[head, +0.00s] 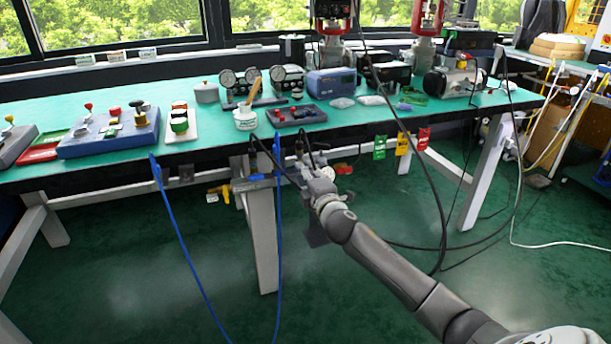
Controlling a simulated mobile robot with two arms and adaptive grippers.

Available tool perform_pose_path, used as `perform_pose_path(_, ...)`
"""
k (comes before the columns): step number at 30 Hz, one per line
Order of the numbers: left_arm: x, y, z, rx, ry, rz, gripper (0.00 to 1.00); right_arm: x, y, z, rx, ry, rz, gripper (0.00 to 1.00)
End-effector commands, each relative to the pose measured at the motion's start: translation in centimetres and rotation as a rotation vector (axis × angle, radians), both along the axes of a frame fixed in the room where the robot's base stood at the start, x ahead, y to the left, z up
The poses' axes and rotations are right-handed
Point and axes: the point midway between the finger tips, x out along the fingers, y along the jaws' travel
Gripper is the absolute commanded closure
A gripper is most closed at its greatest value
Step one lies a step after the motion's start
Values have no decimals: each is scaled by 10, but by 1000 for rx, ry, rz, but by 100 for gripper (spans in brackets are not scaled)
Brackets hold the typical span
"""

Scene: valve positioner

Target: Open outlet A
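A grey manifold (262,183) is mounted under the front edge of the bench. A yellow lever (220,191) sticks out at its left end, and a red lever (343,169) shows farther right. I cannot read which one is outlet A. My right gripper (310,178) is below the bench edge, between the two levers and closer to the red one. Its fingers are small and partly hidden by my wrist, so I cannot tell whether they touch anything. My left gripper is not in view.
Blue hoses (180,235) hang in front of the bench, and black cables (425,180) loop past my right arm. Green, yellow and red tags (402,144) hang from the bench edge. The bench top (225,142) carries gauges and boxes. A bench leg (262,240) stands below.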

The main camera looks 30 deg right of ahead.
Motion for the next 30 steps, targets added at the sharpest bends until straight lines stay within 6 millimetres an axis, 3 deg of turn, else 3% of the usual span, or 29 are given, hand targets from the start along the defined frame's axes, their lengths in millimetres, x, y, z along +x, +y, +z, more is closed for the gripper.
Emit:
perform_pose_path(12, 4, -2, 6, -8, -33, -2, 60, 6, -1, 0, 1, 0, 0, 70)
perform_pose_path(19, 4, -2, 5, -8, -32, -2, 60, 6, -1, 0, 1, 0, 0, 99)
perform_pose_path(30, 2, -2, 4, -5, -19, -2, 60, 6, -1, -1, 23, -3, 0, 100)
